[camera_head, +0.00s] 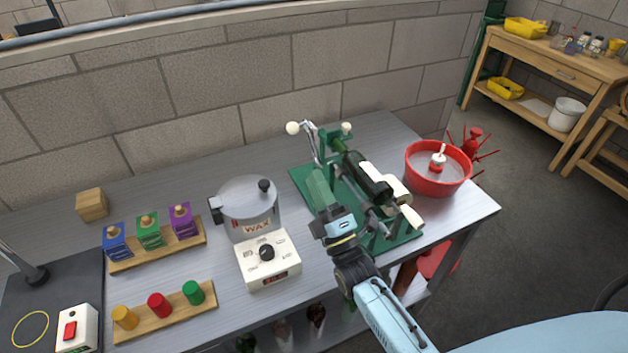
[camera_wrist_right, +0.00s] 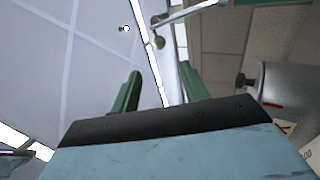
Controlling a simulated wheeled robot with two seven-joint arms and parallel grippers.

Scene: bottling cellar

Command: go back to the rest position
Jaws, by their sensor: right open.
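That view looks upward to the ceiling and wall. My right arm comes in from the lower right. A dark green bottle (camera_head: 367,172) with a pale label lies tilted in the machine, to the right of my gripper and apart from it. My left gripper is not in view.
Left of my gripper stand a grey wax pot (camera_head: 249,207) and its white control box (camera_head: 268,261). A red basin (camera_head: 436,187) is at the bench's right end. The wall is close behind.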

